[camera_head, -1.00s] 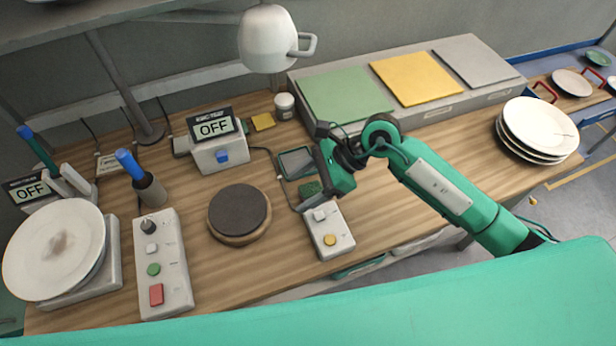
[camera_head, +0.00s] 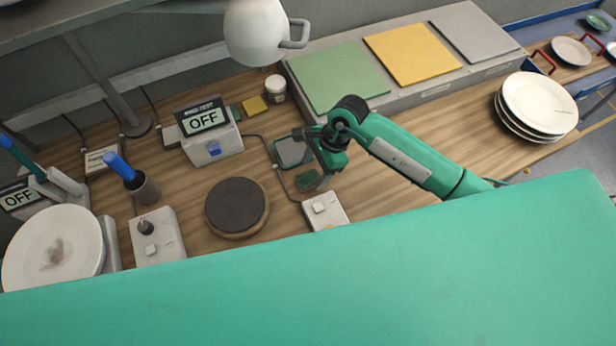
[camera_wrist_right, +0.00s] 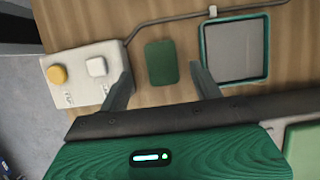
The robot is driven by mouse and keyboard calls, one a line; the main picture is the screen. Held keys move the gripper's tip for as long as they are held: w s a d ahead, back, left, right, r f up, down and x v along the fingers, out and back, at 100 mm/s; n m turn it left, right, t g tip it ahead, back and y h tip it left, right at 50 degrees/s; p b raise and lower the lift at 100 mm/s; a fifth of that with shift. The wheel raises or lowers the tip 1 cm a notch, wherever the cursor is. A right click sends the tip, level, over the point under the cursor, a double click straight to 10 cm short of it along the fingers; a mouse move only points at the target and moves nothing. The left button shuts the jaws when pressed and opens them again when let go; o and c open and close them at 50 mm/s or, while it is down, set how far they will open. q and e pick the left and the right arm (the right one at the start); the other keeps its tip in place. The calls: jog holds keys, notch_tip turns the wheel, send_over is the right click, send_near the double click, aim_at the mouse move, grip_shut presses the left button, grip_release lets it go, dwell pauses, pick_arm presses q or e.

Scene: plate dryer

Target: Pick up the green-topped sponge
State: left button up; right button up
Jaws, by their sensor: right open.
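The green-topped sponge (camera_head: 308,180) is a small dark green block lying on the wooden bench, beside the grey tray. In the right wrist view the sponge (camera_wrist_right: 161,62) appears as an upright rectangle between the finger lines. My right gripper (camera_head: 320,168) is open and empty, above and close to the sponge in the head view. In the right wrist view its fingers (camera_wrist_right: 160,82) flank the lower end of the sponge, with space on both sides. The height gap cannot be told. My left gripper is not in view.
A switch box (camera_head: 325,211) stands close to one side of the sponge, and a green-rimmed tray (camera_head: 293,152) to the other. A cable (camera_wrist_right: 160,22) runs behind. A dark round plate (camera_head: 237,207) lies left. A yellow sponge (camera_head: 254,105) lies farther back.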

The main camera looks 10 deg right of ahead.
aim_at(309, 179)
jog(key=shift+s+a+f+p, duration=0.1)
jog(key=shift+a+f+p, duration=0.2)
jog(key=shift+f+p, duration=0.4)
jog(key=p+x, duration=0.1)
jog(key=x, duration=0.2)
jog(key=shift+w+p, duration=0.2)
jog(key=shift+p, duration=0.1)
jog(key=shift+f, duration=0.25)
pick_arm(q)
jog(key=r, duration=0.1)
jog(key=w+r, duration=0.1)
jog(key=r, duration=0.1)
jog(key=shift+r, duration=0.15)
pick_arm(e)
jog(key=c, duration=1)
